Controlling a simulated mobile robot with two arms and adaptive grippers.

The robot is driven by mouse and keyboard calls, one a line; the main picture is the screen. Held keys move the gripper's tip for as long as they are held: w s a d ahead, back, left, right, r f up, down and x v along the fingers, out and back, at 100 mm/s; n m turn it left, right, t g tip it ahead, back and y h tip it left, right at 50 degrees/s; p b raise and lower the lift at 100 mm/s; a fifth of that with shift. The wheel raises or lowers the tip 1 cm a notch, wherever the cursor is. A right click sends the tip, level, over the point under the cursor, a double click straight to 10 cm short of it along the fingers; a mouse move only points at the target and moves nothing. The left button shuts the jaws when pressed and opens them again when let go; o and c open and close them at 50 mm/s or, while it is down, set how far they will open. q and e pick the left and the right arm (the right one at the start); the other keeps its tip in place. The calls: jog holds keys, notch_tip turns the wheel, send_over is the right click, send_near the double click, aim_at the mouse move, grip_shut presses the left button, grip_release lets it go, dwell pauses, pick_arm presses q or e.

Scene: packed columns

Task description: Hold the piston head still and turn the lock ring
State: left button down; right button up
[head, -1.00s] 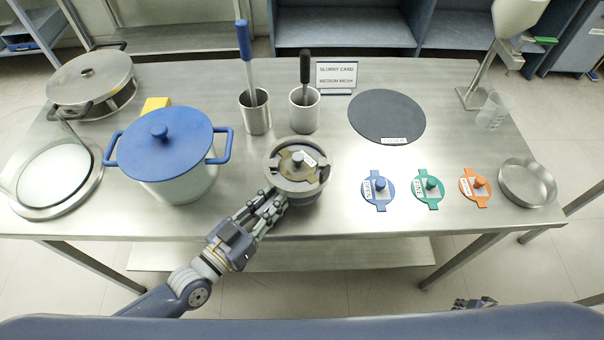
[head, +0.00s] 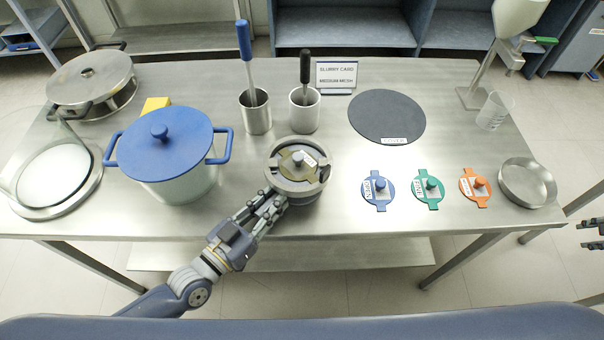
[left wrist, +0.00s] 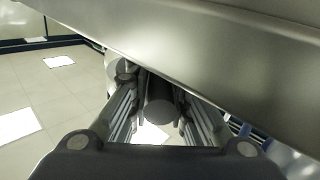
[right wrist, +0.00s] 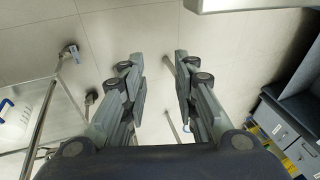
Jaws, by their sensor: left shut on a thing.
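The column (head: 290,198) is a short grey cylinder near the table's front edge. A grey lock ring (head: 325,152) surrounds its top. Inside the ring is the olive piston head (head: 289,164) with a pale knob and a white label. My left gripper (head: 272,203) is at the column's front left, shut on a grey round-ended part, which shows between the fingers in the left wrist view (left wrist: 160,108). I cannot tell which part of the column it belongs to. My right gripper (head: 592,234) is beyond the table's right end. In the right wrist view its fingers (right wrist: 160,88) are apart and empty.
A blue-lidded pot (head: 165,150) stands left of the column. Two metal cups (head: 256,118) (head: 304,115) with handled tools stand behind it. Blue (head: 377,190), green (head: 429,188) and orange (head: 473,186) discs and a round dish (head: 527,184) lie to the right. The table between column and blue disc is clear.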

pick_arm(q)
jog(key=shift+w+r, duration=0.1)
jog(key=shift+r, duration=0.1)
pick_arm(e)
jog(key=w+d+r+t, duration=0.2)
jog(key=w+r+t, duration=0.1)
jog(key=w+r, duration=0.75)
jog(key=w+a+n+g+y, duration=0.15)
jog(key=w+a, duration=0.25)
jog(key=a, duration=0.7)
jog(key=w+a+r+n+y, duration=0.1)
jog(key=w+a+y, duration=0.3)
jog(key=a, duration=0.8)
jog(key=w+a+n+g+y, duration=0.1)
jog(key=w+a, duration=0.4)
jog(key=a, duration=0.6)
jog(key=n+g+h, duration=0.4)
jog(key=n, duration=0.3)
send_near(323, 171)
jog(key=shift+m, duration=0.25)
jog(key=shift+f, duration=5.05)
